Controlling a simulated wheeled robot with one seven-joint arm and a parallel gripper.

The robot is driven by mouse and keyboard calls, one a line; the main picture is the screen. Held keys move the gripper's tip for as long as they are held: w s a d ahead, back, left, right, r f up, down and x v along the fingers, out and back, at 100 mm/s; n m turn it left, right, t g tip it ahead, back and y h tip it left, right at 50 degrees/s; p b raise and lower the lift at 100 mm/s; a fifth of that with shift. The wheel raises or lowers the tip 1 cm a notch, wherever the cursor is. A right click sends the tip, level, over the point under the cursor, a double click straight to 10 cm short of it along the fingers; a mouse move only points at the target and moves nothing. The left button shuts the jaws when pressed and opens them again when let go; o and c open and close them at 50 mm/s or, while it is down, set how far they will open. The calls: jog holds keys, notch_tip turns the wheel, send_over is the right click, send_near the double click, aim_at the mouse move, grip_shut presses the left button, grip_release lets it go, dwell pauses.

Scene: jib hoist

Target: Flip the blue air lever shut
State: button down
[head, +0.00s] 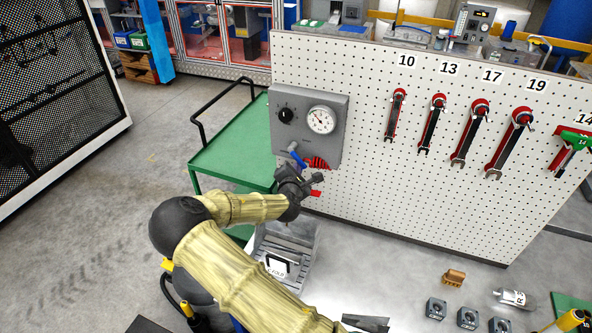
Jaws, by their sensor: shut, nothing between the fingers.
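The blue air lever (298,157) sits at the bottom of the grey panel box (277,104) on the pegboard. It slants from upper left down to lower right. My gripper (317,179) is just below and to the right of the lever, in front of the pegboard. It is shut and empty. A small gap seems to lie between it and the lever, but I cannot tell the depth. The lever's lower end lies close to my dark wrist. A red coiled hose (317,162) is right beside the lever.
The box carries a black knob (286,115) and a round gauge (321,120). Wrenches, such as one under "10" (395,113), hang to the right. A green cart (228,150) stands at left behind my arm. A grey tray (300,232) is below my gripper.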

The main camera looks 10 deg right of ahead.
jog(key=shift+s+d+r+n+g+h, duration=0.2)
jog(key=shift+d+r+n, duration=0.1)
jog(key=shift+n, duration=0.3)
jog(key=shift+s+d+r+n+g+h, duration=0.15)
jog(key=shift+d+r+n+g+h, duration=0.1)
jog(key=shift+n, duration=0.35)
jog(key=n, duration=0.1)
jog(key=r+n+g+h, duration=0.1)
jog(key=d+r+n, duration=0.1)
jog(key=shift+s+h, duration=0.25)
jog(key=shift+s, duration=0.05)
jog(key=shift+r, duration=0.15)
jog(key=shift+s+d+r, duration=0.1)
jog(key=shift+r, duration=0.05)
